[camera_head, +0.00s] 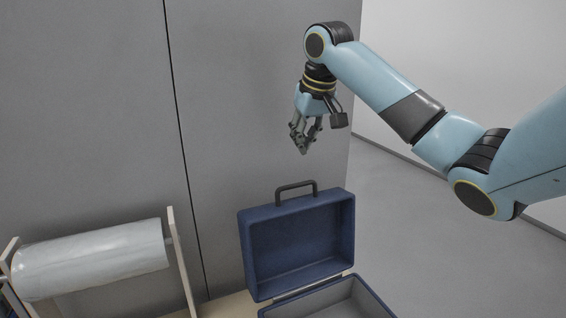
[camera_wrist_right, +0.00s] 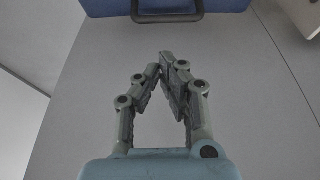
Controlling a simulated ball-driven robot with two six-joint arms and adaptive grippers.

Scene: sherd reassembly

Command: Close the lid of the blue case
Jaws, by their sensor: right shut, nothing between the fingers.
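The blue case stands open in the head view. Its lid (camera_head: 298,243) is raised upright, with a dark handle (camera_head: 295,188) on its top edge. The case's lower part (camera_head: 335,300) shows a grey inside and is cut off by the bottom of the picture. My right gripper (camera_head: 304,150) is above the lid, pointing down, apart from the handle. Its fingertips meet with nothing between them, as the right wrist view (camera_wrist_right: 168,58) also shows. In that view the lid's edge and handle (camera_wrist_right: 167,17) show at the top. My left gripper is not in view.
A large pale roll (camera_head: 95,258) on a wooden stand (camera_head: 181,262) is left of the case. A grey wall panel (camera_head: 90,110) stands behind. The space between my right gripper and the lid is clear.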

